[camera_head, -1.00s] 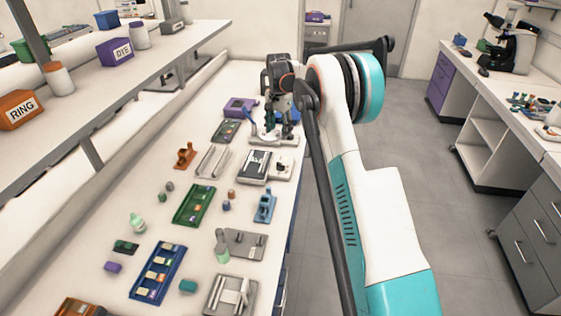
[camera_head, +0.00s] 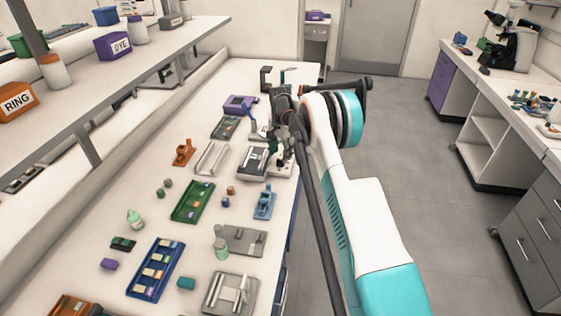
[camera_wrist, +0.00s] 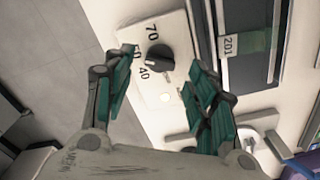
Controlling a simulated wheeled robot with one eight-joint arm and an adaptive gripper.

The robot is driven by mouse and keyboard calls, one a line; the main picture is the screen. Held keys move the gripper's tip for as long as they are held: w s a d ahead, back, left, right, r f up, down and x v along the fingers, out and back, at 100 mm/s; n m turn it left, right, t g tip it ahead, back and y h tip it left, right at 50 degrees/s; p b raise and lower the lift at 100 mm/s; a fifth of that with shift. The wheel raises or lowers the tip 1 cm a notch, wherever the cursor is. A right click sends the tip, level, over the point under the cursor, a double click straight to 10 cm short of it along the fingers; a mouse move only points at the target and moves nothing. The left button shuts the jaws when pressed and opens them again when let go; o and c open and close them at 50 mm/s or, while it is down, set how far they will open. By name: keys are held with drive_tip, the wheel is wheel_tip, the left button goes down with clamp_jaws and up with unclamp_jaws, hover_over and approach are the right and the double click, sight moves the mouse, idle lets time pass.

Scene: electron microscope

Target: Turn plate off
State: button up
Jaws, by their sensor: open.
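The plate (camera_head: 252,161) is a pale unit with a dark top, on the bench to the left of my gripper (camera_head: 280,156) in the head view. In the wrist view its pale control panel shows a round black knob (camera_wrist: 160,57), with the numbers 70, 50 and 40 printed around it. A small pale round spot (camera_wrist: 165,98) lies below the knob. My gripper (camera_wrist: 164,60) is open, and its green-padded fingers appear on either side of the knob. I cannot tell whether they touch it. The knob is hidden by my gripper in the head view.
A wire rack (camera_head: 212,158), a green tray (camera_head: 192,202) and a blue stand (camera_head: 264,203) stand nearby on the bench. The floor (camera_head: 400,180) on the right is clear.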

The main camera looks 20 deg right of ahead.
sight(280, 160)
drive_tip(key=shift+f+b, duration=0.3)
drive_tip(key=shift+f, duration=1.35)
drive_tip(key=c, duration=1.1)
